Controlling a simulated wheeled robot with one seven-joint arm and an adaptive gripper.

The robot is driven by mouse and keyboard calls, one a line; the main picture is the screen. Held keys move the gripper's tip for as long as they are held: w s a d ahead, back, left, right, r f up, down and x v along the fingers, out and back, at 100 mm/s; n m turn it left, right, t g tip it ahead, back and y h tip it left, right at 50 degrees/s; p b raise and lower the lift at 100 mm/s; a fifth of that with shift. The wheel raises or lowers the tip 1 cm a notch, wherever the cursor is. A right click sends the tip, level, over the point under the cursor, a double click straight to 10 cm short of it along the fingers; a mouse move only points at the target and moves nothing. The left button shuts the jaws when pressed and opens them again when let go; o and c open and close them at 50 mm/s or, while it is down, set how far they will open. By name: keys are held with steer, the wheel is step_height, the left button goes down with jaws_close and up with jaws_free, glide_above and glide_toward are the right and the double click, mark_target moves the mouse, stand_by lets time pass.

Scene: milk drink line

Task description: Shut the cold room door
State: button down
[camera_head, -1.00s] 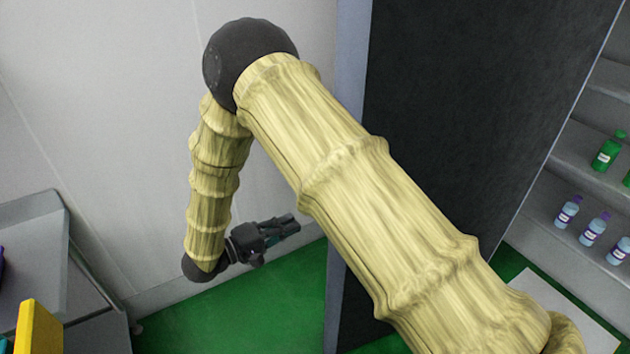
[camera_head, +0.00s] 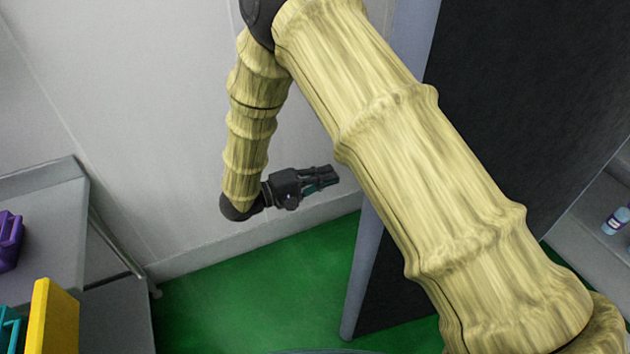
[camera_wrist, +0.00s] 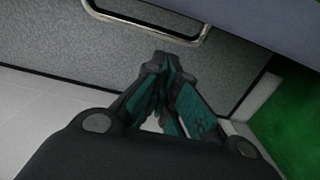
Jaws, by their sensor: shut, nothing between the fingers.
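The cold room door (camera_head: 520,90) stands open in the head view, a tall dark panel with a blue-grey edge (camera_head: 372,250). My arm crosses in front of part of it. My gripper (camera_head: 335,175) is left of that edge in the picture, shut and empty. In the wrist view, the shut fingers (camera_wrist: 163,62) are in front of a speckled grey panel, which appears to be the door's other face. A metal bar handle (camera_wrist: 150,34) is on that panel, above and left of the fingertips. I cannot tell whether the fingers touch the panel.
A pale wall (camera_head: 150,90) is behind my gripper. A grey table (camera_head: 55,215) at left holds a purple object (camera_head: 8,240) and a yellow one (camera_head: 52,318). Green floor (camera_head: 250,295) is clear between table and door. A bottle (camera_head: 615,220) is on a shelf at right.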

steer(key=s+d+b, duration=0.1)
steer(key=s+d, duration=0.1)
steer(key=d, duration=0.4)
steer(key=shift+d, duration=0.2)
steer(key=shift+s, duration=0.2)
